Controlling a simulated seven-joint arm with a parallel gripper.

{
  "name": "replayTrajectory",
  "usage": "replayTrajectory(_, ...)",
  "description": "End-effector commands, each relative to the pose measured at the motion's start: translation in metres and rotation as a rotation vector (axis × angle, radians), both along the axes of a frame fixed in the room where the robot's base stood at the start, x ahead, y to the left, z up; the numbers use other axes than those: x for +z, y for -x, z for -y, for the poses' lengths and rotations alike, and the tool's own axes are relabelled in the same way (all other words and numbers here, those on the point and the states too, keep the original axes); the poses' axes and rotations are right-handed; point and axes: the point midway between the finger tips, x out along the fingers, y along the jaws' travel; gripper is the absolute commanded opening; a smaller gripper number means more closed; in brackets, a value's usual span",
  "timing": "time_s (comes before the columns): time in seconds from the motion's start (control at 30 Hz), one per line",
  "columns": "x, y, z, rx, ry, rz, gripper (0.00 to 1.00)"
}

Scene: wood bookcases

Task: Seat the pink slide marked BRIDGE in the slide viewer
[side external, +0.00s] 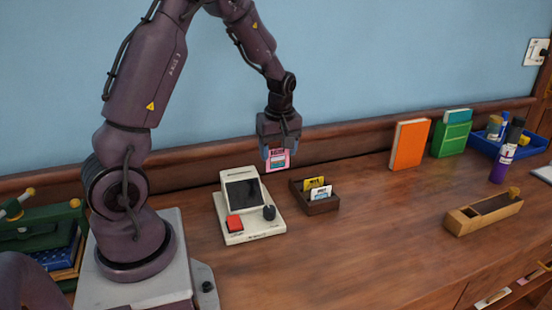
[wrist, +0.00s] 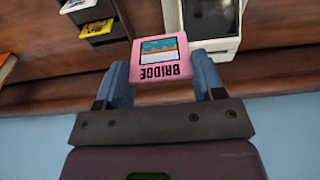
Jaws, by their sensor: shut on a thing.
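The pink slide marked BRIDGE (wrist: 160,58) is held between the two fingers of my gripper (wrist: 163,82) in the wrist view, its lettering upside down there. In the side external view my gripper (side external: 278,149) holds the pink slide (side external: 277,160) in the air, above and behind the gap between the viewer and the slide box. The slide viewer (side external: 241,207) is cream, with a dark screen, a red button and a dark knob; it stands on the desk, apart from the slide. Part of the viewer (wrist: 211,22) shows in the wrist view. Its slot cannot be made out.
A dark wooden box (side external: 322,207) right of the viewer holds a yellow slide (side external: 314,183) and a white slide (side external: 320,193). The front middle desk is clear.

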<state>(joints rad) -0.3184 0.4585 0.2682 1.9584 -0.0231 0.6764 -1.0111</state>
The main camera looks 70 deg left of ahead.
Motion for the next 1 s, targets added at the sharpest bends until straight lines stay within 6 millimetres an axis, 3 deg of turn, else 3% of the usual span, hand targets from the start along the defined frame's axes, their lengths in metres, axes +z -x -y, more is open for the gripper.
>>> replayTrajectory(0.27, -0.002, 0.036, -0.047, 0.125, 0.0, 0.0, 0.41)
replayTrajectory(0.6, 0.0, 0.063, -0.079, -0.385, 0.0, 0.003, 0.41)
replayTrajectory(1.0, 0.006, 0.08, -0.096, -1.131, 0.0, 0.003, 0.41)
